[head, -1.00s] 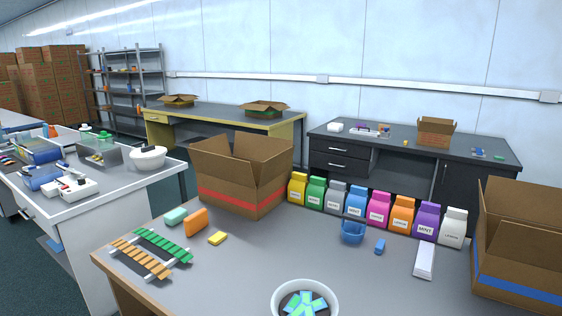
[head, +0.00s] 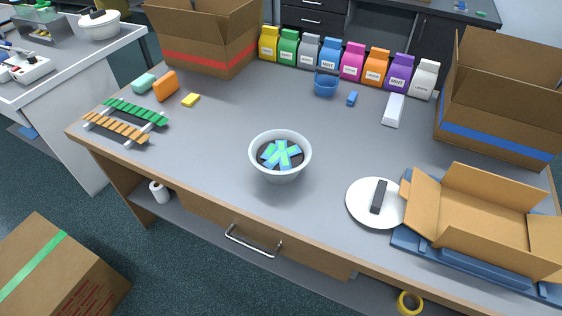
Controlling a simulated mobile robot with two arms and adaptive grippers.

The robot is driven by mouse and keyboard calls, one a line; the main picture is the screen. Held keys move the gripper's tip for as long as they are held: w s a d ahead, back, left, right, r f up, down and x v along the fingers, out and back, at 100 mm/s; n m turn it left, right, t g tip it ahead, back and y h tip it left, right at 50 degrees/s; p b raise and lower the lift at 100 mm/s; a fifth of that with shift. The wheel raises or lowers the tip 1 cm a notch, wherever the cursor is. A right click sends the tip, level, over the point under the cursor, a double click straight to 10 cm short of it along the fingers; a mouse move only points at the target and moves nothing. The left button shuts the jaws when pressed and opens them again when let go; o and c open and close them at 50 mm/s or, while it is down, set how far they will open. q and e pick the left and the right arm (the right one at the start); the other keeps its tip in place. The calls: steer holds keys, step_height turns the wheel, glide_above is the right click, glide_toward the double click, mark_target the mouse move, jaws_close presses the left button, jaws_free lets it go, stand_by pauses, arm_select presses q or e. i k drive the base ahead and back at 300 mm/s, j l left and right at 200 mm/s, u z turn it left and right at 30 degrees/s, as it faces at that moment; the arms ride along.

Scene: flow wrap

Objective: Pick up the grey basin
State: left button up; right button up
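A light grey round basin (head: 280,174) stands upright on the grey table (head: 215,130), near the middle of its front part. Several blue and green packets (head: 283,154) lie inside it on a dark bottom. A round white lid (head: 362,203) with a dark handle (head: 379,196) lies flat on the table to the right of the basin. Neither of my grippers shows in the head view.
An open box with a red stripe (head: 207,55) stands back left, one with a blue stripe (head: 495,142) back right. A flat open carton (head: 480,215) lies front right. Colourful bags (head: 352,60) line the back. The table around the basin is clear.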

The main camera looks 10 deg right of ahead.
mark_target(280, 156)
steer(key=k+l+u, duration=0.15)
steer(key=u, duration=0.2)
steer(key=k+l+u, duration=0.15)
steer(key=l+u, duration=0.2)
